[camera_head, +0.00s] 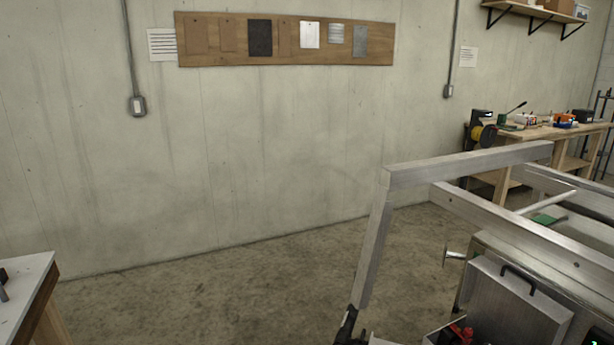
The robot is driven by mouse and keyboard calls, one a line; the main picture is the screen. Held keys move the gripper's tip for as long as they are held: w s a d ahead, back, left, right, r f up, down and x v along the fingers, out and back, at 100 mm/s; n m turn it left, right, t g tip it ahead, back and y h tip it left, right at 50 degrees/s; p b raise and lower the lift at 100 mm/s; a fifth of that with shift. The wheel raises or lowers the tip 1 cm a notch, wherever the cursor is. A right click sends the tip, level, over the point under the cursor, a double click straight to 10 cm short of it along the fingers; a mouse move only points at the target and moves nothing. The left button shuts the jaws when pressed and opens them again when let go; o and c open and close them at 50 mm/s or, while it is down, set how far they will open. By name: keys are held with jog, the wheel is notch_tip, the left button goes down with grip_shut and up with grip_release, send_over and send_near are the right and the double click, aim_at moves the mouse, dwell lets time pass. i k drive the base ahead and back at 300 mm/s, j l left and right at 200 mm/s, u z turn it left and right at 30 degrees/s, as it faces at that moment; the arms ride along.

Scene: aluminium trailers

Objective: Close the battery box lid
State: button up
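The battery box lid (515,305) seems to be the flat grey metal panel at the lower right, with a black handle (518,276) near its top edge. It looks raised and tilted, and the bottom of the picture cuts it off. To its lower left, a red part (462,334) shows beside dark parts, apparently inside the open battery box. Most of the box is out of the picture. My gripper is not in view.
An aluminium trailer frame (470,165) surrounds the lid's area, with rails above and a bar slanting down at left. A dark fitting (346,326) is at the bar's lower end. A workbench (545,131) stands behind; a white-topped table (22,290) is left. The middle floor is clear.

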aim_at(532, 317)
jog(key=k+z, duration=0.15)
jog(key=z, duration=1.35)
jog(key=l+z, duration=0.1)
jog(key=z, duration=0.3)
jog(key=l+z, duration=0.15)
jog(key=z, duration=0.25)
jog(key=l+z, duration=0.1)
jog(key=z, duration=0.35)
